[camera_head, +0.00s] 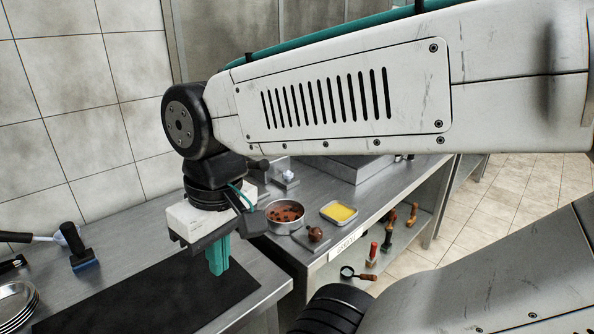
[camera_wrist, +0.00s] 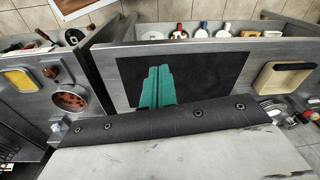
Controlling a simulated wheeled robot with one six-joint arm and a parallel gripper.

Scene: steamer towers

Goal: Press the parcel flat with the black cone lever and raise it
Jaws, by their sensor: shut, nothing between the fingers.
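My gripper (camera_head: 217,262) has teal fingers closed together with nothing between them. It points down over the black mat (camera_head: 150,300) on the steel counter. In the wrist view the shut fingers (camera_wrist: 157,88) show against the same dark mat (camera_wrist: 205,75). I cannot make out a parcel in either view. I cannot identify the black cone lever with certainty. My arm covers much of the middle and right of the head view and may hide things.
A round pan of brown pieces (camera_head: 285,216), a yellow-filled tray (camera_head: 339,212) and a brown round-topped object (camera_head: 315,234) stand on the adjoining counter. Several handled tools, one red (camera_head: 372,252), are on its lower shelf. A dark block-shaped tool (camera_head: 78,248) and stacked plates (camera_head: 15,301) lie left.

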